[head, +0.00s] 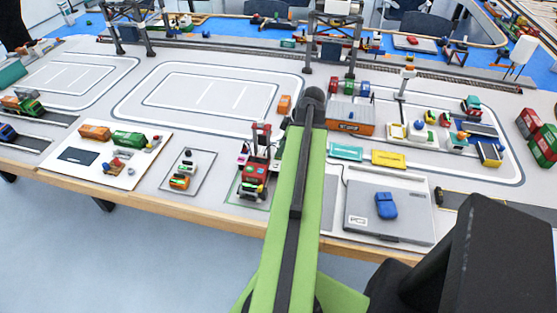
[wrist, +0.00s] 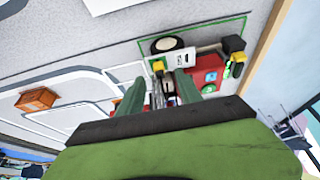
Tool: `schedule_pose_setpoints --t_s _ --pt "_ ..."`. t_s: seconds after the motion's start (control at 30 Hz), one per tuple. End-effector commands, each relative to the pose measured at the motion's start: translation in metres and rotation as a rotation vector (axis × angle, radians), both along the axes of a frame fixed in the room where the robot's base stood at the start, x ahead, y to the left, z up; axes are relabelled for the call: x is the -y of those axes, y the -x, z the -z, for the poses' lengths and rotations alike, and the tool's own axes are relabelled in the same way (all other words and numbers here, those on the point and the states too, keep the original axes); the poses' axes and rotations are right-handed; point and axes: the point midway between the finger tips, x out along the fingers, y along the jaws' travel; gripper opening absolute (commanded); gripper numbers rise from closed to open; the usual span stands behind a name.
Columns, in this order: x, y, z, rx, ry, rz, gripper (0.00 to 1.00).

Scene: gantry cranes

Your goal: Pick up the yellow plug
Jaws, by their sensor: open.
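In the wrist view, a small yellow piece (wrist: 158,66), which looks like the yellow plug, sits on a white part of a red toy vehicle (wrist: 205,72). My gripper (wrist: 160,79) is open, with its two green fingers spread either side of the space just below this piece. I cannot tell whether they touch anything. Another yellow-green piece (wrist: 238,62) is at the vehicle's right end. In the head view, the red vehicle (head: 252,177) stands left of my green arm; the plug is too small to make out there, and my gripper is not clearly visible.
An orange container (head: 284,104) stands behind the vehicle. A grey case (head: 410,218) with a blue block (head: 386,205) lies to the right. A small board (head: 189,160) with colored pieces lies to the left. Gantry cranes (head: 332,40) stand at the back.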

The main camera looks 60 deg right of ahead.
Motion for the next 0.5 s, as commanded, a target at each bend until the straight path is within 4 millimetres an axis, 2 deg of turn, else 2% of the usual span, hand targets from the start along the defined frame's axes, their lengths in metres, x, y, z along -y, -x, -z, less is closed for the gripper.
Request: schedule_pose_setpoints --t_s 0.03,0.1,0.37,0.5 --pt "-0.0015 -0.0039 0.0179 0.0 0.0 -0.001 0.42" --pt "-0.0025 -0.0075 0.0253 0.0 0.0 -0.001 0.42" --pt "-0.0028 -0.009 0.0226 0.0 0.001 0.001 0.41" --pt "-0.0027 -0.0087 0.0225 0.0 0.001 0.001 0.22"
